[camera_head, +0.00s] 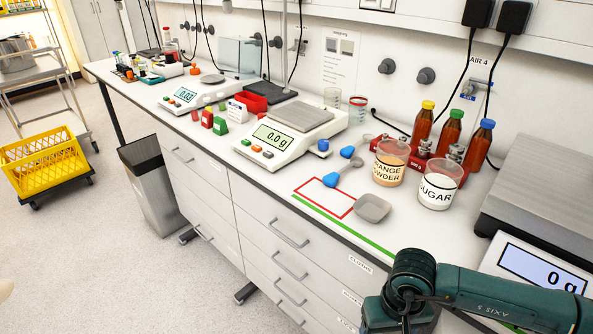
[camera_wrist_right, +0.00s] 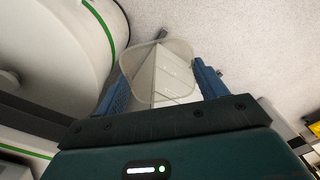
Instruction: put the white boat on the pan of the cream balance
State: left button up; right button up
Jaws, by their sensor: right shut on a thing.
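The cream balance (camera_head: 277,146) stands mid-bench in the head view, its square grey pan (camera_head: 300,115) bare and its display reading 0.0 g. In the right wrist view my right gripper (camera_wrist_right: 162,85) is shut on a pale, see-through piece with a rounded square rim, which looks like the white boat (camera_wrist_right: 158,45). The boat sits between the two blue fingers, over the floor and drawer fronts. In the head view my right arm is at the lower right; its gripper is out of frame. My left gripper is in neither view.
A grey boat (camera_head: 373,208) lies beside a red-outlined rectangle (camera_head: 318,205) and a blue-handled scoop (camera_head: 335,177). Orange powder (camera_head: 388,168) and sugar (camera_head: 438,187) jars stand to the right. Amber bottles (camera_head: 450,133) are behind. A large scale (camera_head: 545,190) fills the right end.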

aim_at(301, 112)
jog(key=i+j+z, duration=0.1)
jog(key=j, duration=0.25)
jog(key=i+j, duration=0.25)
jog(key=i+j+z, duration=0.15)
jog(key=j, duration=0.3)
jog(key=i+j+z, duration=0.1)
jog(key=j, duration=0.3)
jog(key=i+j, duration=0.25)
jog(key=i+j+z, duration=0.15)
jog(key=j, duration=0.35)
jog(key=i+j, duration=0.1)
jog(key=j, duration=0.3)
jog(key=i+z, duration=0.05)
